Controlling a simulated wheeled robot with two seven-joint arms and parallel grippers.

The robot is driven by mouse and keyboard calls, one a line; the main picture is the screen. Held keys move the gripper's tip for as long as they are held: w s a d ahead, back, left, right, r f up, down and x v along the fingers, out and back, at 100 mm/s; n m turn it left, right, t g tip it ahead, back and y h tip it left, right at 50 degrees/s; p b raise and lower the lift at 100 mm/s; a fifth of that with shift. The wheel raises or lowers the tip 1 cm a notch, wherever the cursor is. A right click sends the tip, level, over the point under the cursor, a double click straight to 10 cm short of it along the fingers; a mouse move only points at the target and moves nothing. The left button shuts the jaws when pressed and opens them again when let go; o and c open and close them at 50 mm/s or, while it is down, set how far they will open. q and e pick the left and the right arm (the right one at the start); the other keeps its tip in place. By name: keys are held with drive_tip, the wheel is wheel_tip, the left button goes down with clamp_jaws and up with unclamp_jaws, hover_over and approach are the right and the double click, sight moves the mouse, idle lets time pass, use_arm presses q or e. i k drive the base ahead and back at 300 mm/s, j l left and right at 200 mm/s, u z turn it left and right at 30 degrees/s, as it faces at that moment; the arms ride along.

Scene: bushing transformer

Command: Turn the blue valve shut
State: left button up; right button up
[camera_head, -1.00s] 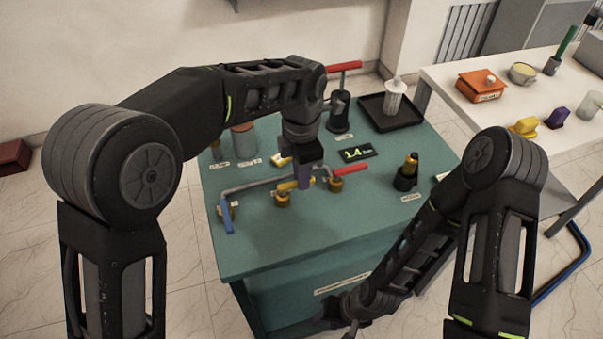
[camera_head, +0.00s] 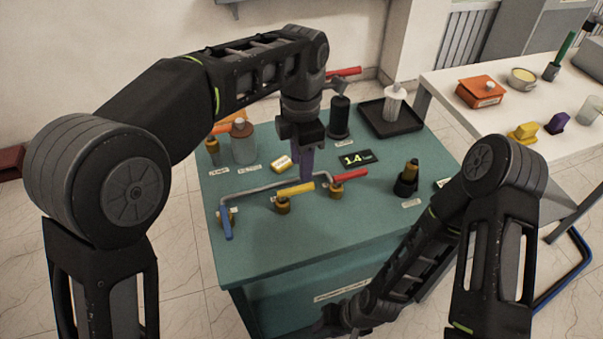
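The blue valve lever (camera_head: 227,222) is at the left front of the teal table, pointing toward the near edge, across the line of the grey pipe (camera_head: 255,192). A yellow lever (camera_head: 297,190) and a red lever (camera_head: 350,175) are on valves to its right, lying roughly along the pipe. My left gripper (camera_head: 307,180) points down with purple fingers just behind the yellow lever, well right of the blue lever. Its finger gap is not clear. My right gripper (camera_head: 335,320) is low at the table's front side, dark and partly out of clear view.
A black tray (camera_head: 405,125) is at the back right. The table front around the blue lever is clear.

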sight(224, 212)
drive_tip(key=k, duration=1)
